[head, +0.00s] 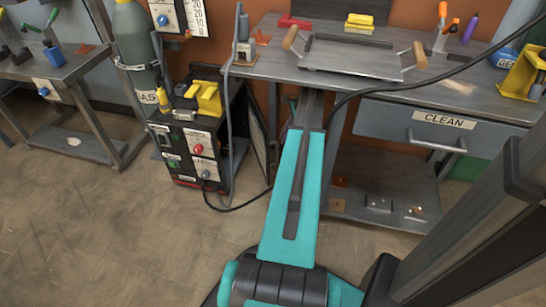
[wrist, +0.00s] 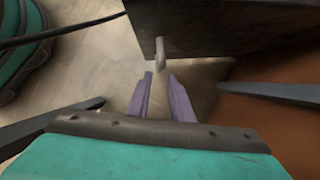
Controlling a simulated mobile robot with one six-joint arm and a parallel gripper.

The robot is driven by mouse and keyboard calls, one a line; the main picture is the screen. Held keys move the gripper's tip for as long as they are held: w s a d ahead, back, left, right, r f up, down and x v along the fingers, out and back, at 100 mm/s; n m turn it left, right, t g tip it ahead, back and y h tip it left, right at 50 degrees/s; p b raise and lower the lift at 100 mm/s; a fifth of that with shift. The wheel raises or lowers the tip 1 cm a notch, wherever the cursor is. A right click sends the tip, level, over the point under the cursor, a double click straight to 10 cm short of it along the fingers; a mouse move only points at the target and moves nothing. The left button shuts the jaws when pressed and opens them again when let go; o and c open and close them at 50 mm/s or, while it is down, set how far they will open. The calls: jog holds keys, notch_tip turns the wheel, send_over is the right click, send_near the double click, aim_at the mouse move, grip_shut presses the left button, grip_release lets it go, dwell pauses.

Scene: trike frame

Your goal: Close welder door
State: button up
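The welder (head: 190,140) is a dark box with knobs and switches on its front, standing left of the workbench. Its door (head: 258,145) is a dark panel that stands out from the right side, swung open. In the wrist view a dark panel, apparently the door (wrist: 225,35), fills the upper right, with a small grey handle (wrist: 160,52) at its edge. My gripper (wrist: 160,77) has two purple fingers that are apart, with nothing between them. The handle is just ahead of the fingertips; I cannot tell whether they touch. In the head view my arm mostly hides the gripper.
A gas cylinder (head: 137,45) stands behind the welder. A cable (head: 235,207) lies on the floor by it. The workbench (head: 270,65) carries a metal tray (head: 350,58) and has a drawer (head: 405,125) marked CLEAN. The floor (head: 90,235) at front left is clear.

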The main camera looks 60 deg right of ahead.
jog(key=b+x, duration=0.5)
jog(key=x, duration=0.8)
grip_shut()
